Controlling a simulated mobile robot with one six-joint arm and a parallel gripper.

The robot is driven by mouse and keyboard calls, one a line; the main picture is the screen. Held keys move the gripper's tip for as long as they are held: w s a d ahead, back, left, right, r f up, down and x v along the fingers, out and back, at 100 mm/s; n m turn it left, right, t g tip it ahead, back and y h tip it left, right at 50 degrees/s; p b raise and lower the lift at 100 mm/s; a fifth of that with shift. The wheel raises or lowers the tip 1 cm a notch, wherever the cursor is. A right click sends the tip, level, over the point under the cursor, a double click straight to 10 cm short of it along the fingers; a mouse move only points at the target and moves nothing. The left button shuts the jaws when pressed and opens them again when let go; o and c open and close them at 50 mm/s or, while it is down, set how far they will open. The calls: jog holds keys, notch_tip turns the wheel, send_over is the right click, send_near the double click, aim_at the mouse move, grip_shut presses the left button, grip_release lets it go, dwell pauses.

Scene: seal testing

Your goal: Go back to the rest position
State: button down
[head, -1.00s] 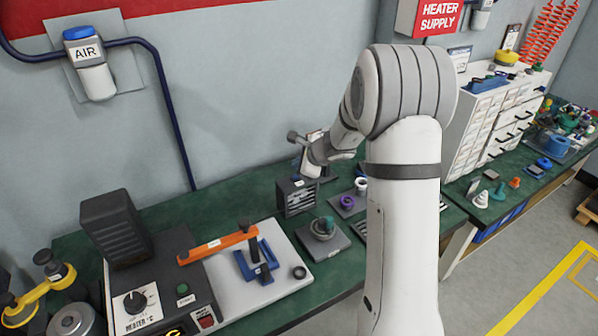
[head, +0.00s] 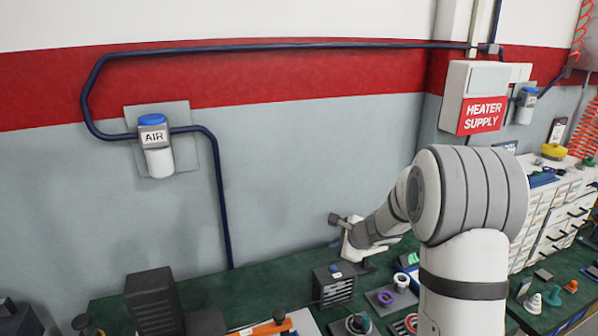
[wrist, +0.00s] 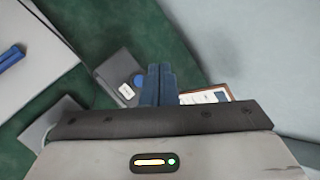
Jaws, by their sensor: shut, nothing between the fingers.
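My gripper's blue fingers (wrist: 158,85) are together and hold nothing in the wrist view. They point over the green bench, between a dark box with a blue knob (wrist: 122,76) and a brown-edged board with white paper (wrist: 207,96). In the head view my white and grey arm bends left over the bench, its wrist (head: 365,240) above and behind the dark box (head: 334,285). The fingers cannot be made out there.
The grey and red wall stands close behind the arm, with a blue pipe, an AIR unit (head: 156,148) and a HEATER SUPPLY box (head: 484,98). A purple ring (head: 385,297) and other small parts lie below the wrist. White drawers (head: 545,220) stand right.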

jog(key=s+a+r+n+g, duration=0.2)
jog(key=s+a+r+n, duration=0.2)
jog(key=s+r+n, duration=0.5)
jog(key=s+d+n+h, duration=0.1)
jog(key=s+n, duration=0.2)
jog(key=s, duration=0.6)
jog(key=s+d+n+g+h, duration=0.1)
jog(key=s+n, duration=0.3)
jog(key=s, duration=0.5)
jog(key=s+d+n+g+h, duration=0.1)
jog(key=s+d+n+h, duration=0.1)
jog(key=s, duration=0.7)
jog(key=shift+d+r+n+h, duration=0.4)
jog(key=shift+d+n, duration=0.3)
jog(key=shift+n, duration=0.2)
